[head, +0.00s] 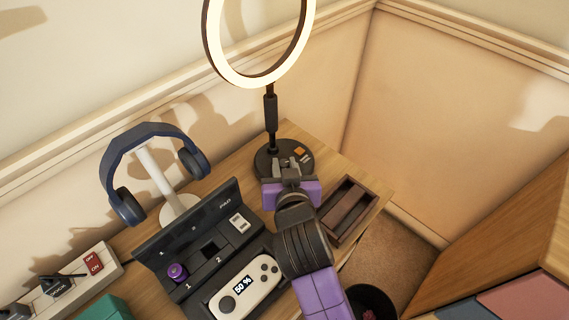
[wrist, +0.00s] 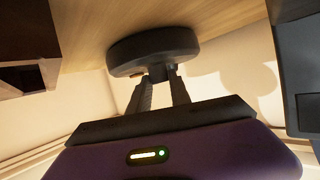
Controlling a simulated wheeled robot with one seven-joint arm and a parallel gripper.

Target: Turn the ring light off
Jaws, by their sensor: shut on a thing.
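The ring light (head: 270,108) stands on the desk, its ring glowing bright warm white. Its round dark base (head: 262,160) has an orange mark (head: 299,150) on top. My gripper (head: 291,163) is at the front of the base, its fingers reaching over it. In the wrist view the base (wrist: 140,48) is a dark disc, and my gripper (wrist: 160,78) has its fingertips shut on a small dark part at the base. The fingers and the dim light partly hide that part, so I cannot make out its shape.
A wooden tray (head: 366,205) lies right of my arm. Blue headphones (head: 150,140) hang on a white stand at left. A dark dock (head: 190,235) with a white controller (head: 247,284) is in front. A power strip (head: 90,280) with a red switch (head: 93,263) is at far left.

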